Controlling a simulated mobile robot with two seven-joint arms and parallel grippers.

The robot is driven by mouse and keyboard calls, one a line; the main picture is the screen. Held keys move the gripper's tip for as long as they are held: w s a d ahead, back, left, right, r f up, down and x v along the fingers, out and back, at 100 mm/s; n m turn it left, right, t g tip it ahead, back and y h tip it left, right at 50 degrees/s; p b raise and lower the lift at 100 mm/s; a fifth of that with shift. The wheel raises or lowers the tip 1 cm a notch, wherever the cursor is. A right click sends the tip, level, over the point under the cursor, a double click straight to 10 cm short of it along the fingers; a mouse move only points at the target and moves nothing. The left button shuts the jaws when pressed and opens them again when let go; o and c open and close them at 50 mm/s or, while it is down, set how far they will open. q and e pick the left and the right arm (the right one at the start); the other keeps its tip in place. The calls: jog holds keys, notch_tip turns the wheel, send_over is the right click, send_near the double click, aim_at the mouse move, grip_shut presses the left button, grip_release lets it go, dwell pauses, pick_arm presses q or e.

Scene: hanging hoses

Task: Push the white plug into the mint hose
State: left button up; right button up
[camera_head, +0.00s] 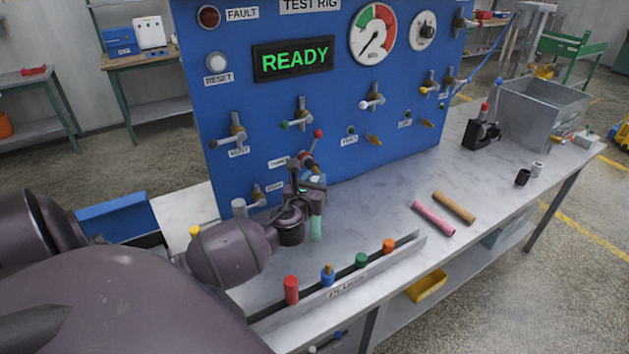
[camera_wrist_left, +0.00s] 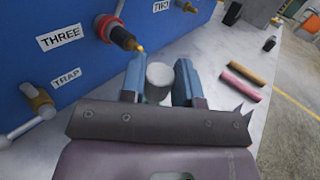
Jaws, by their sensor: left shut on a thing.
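My left gripper (camera_head: 314,190) is at the front of the blue panel, above the bench. It is shut on the white plug (camera_wrist_left: 160,76), a pale cylinder between its two blue-grey fingers in the left wrist view. The mint hose (camera_head: 316,228) shows as a short pale green length just below the fingers in the head view. The gripper hides where the plug and the hose come together, so I cannot tell how deep the plug sits. My right gripper is not in view.
A rack (camera_head: 345,284) with red, blue, green and orange plugs stands along the front edge. Pink (camera_head: 433,218) and tan (camera_head: 454,207) hoses lie on clear bench to the right. Valve fittings stick out of the panel (camera_head: 270,110) near my gripper, one labelled THREE (camera_wrist_left: 58,38).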

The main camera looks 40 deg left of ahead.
pick_arm(q)
jog(key=shift+f, duration=0.5)
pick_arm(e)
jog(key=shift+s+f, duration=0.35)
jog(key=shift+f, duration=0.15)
pick_arm(q)
jog(key=shift+f+b, duration=0.5)
jog(key=shift+b, duration=0.05)
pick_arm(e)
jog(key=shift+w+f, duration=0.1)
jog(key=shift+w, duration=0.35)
pick_arm(q)
jog(key=shift+f, duration=0.15)
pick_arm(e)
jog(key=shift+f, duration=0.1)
pick_arm(q)
jog(key=shift+f, duration=0.2)
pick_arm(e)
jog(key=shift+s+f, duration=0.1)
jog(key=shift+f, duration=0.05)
pick_arm(q)
jog(key=shift+f+b, duration=0.3)
jog(key=shift+b, duration=0.15)
jog(key=o, duration=1)
jog(key=shift+c, duration=0.2)
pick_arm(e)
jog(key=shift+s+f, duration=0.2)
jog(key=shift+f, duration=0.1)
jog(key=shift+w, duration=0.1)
